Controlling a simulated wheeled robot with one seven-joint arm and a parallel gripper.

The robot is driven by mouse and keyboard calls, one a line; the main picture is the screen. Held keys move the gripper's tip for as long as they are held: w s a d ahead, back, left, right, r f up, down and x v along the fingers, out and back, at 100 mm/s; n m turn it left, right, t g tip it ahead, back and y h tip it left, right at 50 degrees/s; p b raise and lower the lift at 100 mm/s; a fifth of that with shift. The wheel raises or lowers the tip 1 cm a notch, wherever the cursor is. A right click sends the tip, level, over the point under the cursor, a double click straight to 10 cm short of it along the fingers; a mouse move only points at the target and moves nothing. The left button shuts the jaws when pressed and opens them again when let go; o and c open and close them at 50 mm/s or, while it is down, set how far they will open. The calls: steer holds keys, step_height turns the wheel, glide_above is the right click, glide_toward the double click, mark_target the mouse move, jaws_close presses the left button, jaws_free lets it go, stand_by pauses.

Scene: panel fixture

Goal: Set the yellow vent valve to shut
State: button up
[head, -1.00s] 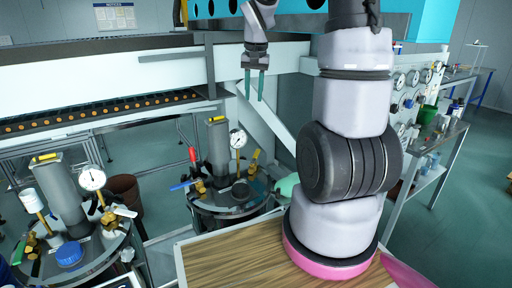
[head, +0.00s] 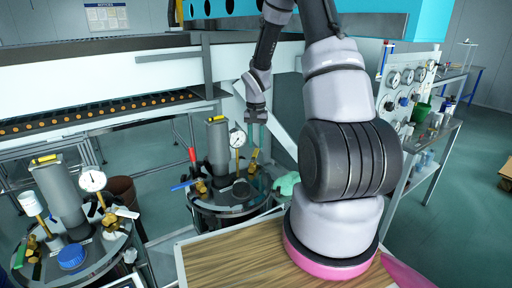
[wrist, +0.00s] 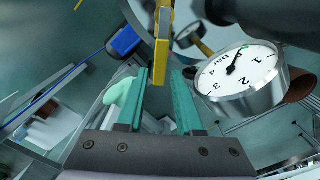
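The yellow vent valve (head: 254,155) has an upright-looking yellow lever on a brass body. It is at the right of the middle vessel's lid (head: 228,203), just right of the gauge. In the wrist view the yellow lever (wrist: 162,40) runs down from the top edge, and its end lies at the gap between my fingertips. My gripper (head: 256,146) points down just above the lever. Its green fingers (wrist: 161,72) are apart, with no visible grip on the lever. Whether the fingers touch it, I cannot tell.
A white dial gauge (wrist: 240,75) stands close to the right finger; it also shows in the head view (head: 237,138). A red lever (head: 192,155) and a blue lever (head: 181,186) sit left on the same lid. Another vessel (head: 75,262) stands at left.

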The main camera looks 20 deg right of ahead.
steer(key=shift+f, duration=1.05)
jaws_close()
stand_by(0.7)
